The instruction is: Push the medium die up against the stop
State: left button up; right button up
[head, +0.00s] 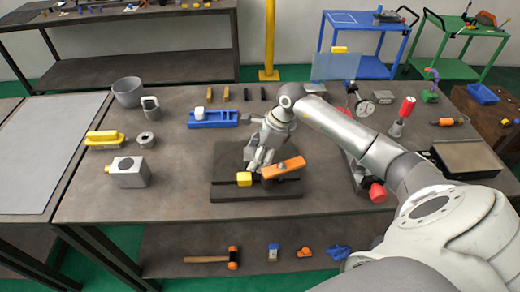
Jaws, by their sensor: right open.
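A dark fixture plate (225,172) lies on the workbench with a low black rail along its front. A small yellow block (244,179) sits at the rail, left of a longer, tilted orange block (283,167). I cannot tell which is the medium die or which part is the stop. My right gripper (258,162) is open, pointing down over the plate just behind the yellow and orange blocks. Contact with either is unclear. My left gripper is out of view.
A grey machined block (130,173), a ring (146,140), a yellow-topped brush (103,138) and a grey bucket (127,92) stand at left. A dial gauge (364,107) and a red-handled tool (402,116) stand at right.

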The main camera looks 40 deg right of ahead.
grip_shut()
dwell(0.4)
jog(key=shift+s, duration=0.1)
jog(key=shift+s+a, duration=0.4)
jog(key=shift+s, duration=0.2)
